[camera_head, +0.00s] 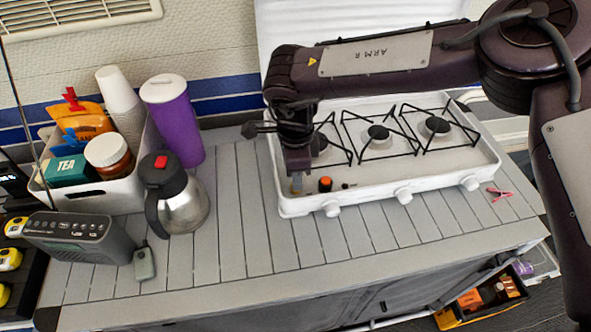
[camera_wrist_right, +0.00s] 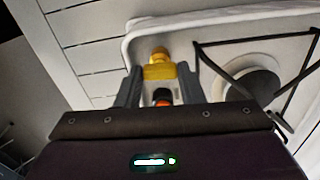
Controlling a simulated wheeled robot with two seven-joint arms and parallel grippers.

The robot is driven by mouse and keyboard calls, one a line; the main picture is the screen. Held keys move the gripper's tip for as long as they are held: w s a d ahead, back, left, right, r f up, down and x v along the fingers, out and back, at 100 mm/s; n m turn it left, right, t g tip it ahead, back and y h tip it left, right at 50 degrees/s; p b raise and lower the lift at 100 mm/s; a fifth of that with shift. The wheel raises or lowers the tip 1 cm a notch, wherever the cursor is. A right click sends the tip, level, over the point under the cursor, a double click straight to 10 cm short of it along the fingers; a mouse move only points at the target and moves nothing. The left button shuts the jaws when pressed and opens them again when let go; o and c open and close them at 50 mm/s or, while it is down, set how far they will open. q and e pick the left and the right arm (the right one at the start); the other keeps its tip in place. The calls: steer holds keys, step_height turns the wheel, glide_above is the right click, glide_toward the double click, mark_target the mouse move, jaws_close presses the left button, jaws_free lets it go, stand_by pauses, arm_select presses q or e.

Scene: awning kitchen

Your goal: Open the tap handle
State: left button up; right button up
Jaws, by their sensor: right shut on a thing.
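My right gripper (camera_head: 296,188) points down at the front left corner of the white gas stove (camera_head: 365,193). In the right wrist view its two fingers (camera_wrist_right: 160,85) stand close on either side of a yellow tap handle (camera_wrist_right: 158,70), and the gripper is shut on it. In the head view the fingers hide most of the handle. A small orange-and-black part (camera_head: 325,184) shows just right of the fingers; an orange patch (camera_wrist_right: 163,101) also shows between the fingers in the wrist view. My left gripper is not in view.
A steel jug (camera_head: 183,207), purple canister (camera_head: 176,120), filled white bin (camera_head: 112,192) and grey radio (camera_head: 78,240) stand left on the slatted counter. The counter's front strip (camera_head: 290,245) is clear.

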steer(key=shift+w+r+n, duration=0.1)
steer(key=shift+n, duration=0.4)
steer(key=o, duration=1)
step_height(320, 180, up, 8)
steer(key=shift+f+b, duration=0.15)
steer(key=shift+b, duration=0.5)
